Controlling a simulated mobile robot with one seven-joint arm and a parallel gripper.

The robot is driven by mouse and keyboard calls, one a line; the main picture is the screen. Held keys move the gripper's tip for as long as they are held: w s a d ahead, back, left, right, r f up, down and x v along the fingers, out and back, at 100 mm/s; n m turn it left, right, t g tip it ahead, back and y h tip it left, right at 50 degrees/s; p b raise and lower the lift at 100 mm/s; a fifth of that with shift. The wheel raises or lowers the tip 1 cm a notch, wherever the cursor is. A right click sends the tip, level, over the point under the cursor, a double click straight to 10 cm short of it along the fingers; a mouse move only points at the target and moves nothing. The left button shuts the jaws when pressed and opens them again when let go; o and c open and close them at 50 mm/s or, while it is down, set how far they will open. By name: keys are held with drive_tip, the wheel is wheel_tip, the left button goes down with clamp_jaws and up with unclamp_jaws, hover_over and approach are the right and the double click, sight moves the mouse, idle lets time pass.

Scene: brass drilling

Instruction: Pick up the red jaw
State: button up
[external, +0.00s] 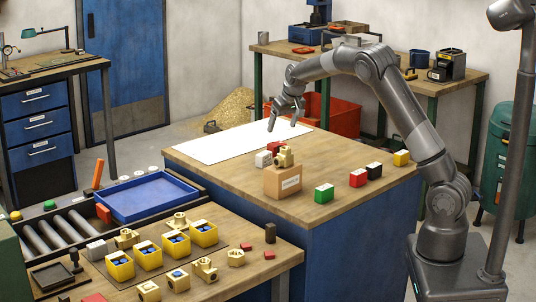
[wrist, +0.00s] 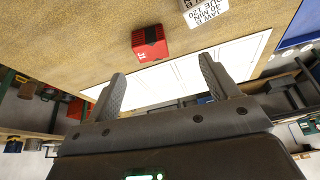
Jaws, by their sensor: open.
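A red block (external: 358,178) sits on the wooden top of the blue bench, between a green block and a black block. Another red piece (external: 273,147) shows partly behind the brass part on the cardboard box, beside a white block. In the wrist view a red block (wrist: 150,43) with a dark marking lies on the wood, just beyond my fingertips. I cannot tell for certain which red piece this is. My gripper (external: 282,122) hangs above the bench near the white sheet. It is open, with nothing between its fingers (wrist: 161,72).
The cardboard box (external: 283,183) carries a brass part (external: 284,157). A white block (external: 263,159), green block (external: 324,193), black block (external: 374,171) and yellow block (external: 401,158) stand around it. The white sheet (external: 232,144) is bare. A blue tray (external: 148,197) is at left.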

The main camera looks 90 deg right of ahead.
sight(277, 143)
drive_tip(key=d+f, duration=0.1)
drive_tip(key=f, duration=0.1)
drive_tip(key=d+f, duration=0.1)
drive_tip(key=f, duration=0.1)
drive_tip(key=w+d+f, duration=0.1)
drive_tip(key=f, duration=0.1)
drive_tip(key=shift+d, duration=0.3)
drive_tip(key=shift+d+x, duration=0.2)
drive_tip(key=shift+x, duration=1.15)
drive_tip(key=shift+d+x, duration=0.2)
drive_tip(key=shift+x, duration=1.1)
drive_tip(key=shift+r, duration=0.1)
drive_tip(key=c, duration=1.2)
drive_tip(key=shift+c, duration=0.4)
drive_tip(key=shift+r, duration=0.15)
